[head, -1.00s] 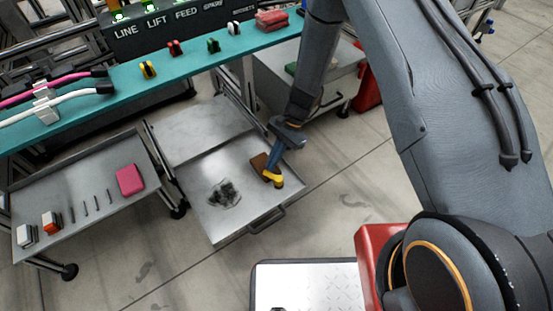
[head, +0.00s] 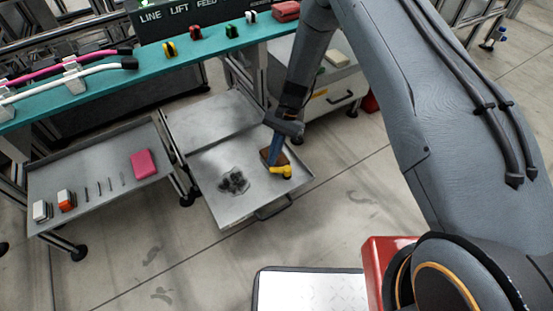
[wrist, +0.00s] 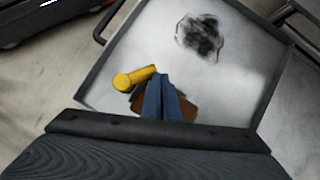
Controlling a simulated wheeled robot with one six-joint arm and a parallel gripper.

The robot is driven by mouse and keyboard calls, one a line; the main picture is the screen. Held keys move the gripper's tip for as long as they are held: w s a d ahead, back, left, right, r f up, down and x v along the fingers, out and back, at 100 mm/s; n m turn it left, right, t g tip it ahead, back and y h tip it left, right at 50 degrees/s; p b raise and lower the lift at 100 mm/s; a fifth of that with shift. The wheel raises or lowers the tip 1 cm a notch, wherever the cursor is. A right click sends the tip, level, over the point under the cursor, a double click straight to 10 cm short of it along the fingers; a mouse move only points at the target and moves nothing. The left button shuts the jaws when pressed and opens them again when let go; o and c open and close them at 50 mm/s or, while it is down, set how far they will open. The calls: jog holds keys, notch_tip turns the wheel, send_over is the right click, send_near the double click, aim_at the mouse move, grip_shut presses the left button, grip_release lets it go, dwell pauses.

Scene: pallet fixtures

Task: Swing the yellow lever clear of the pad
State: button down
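The yellow lever (head: 284,172) is at the right side of a grey metal tray (head: 228,203), near its front edge. In the wrist view the lever (wrist: 133,77) has a round end at left and a narrow arm reaching right to my fingertips. The brown pad (wrist: 183,109) lies beneath and behind my blue fingers, partly hidden by them. It also shows in the head view (head: 283,158). My gripper (wrist: 160,77) points down at the tray, its fingers together, tips right beside the lever's narrow end. Whether they touch it I cannot tell.
A dark smudged patch (head: 233,181) marks the tray left of the pad. A side cart (head: 100,205) holds a pink block (head: 144,164) and small parts. A teal shelf (head: 140,75) with cables and coloured clips runs behind. The tray has raised rims and a front handle (head: 273,208).

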jog(key=shift+s+d+r+p, duration=0.1)
jog(key=shift+s+d+p, duration=0.2)
jog(key=shift+p, duration=0.35)
jog(key=shift+s+a+p, duration=0.25)
jog(key=shift+s+p, duration=0.2)
jog(key=shift+s+a+p, duration=0.2)
jog(key=shift+s+p, duration=0.25)
jog(key=shift+s+n+g, duration=0.3)
jog(key=shift+s+n, duration=0.1)
jog(key=shift+n, duration=0.2)
jog(key=shift+h, duration=0.3)
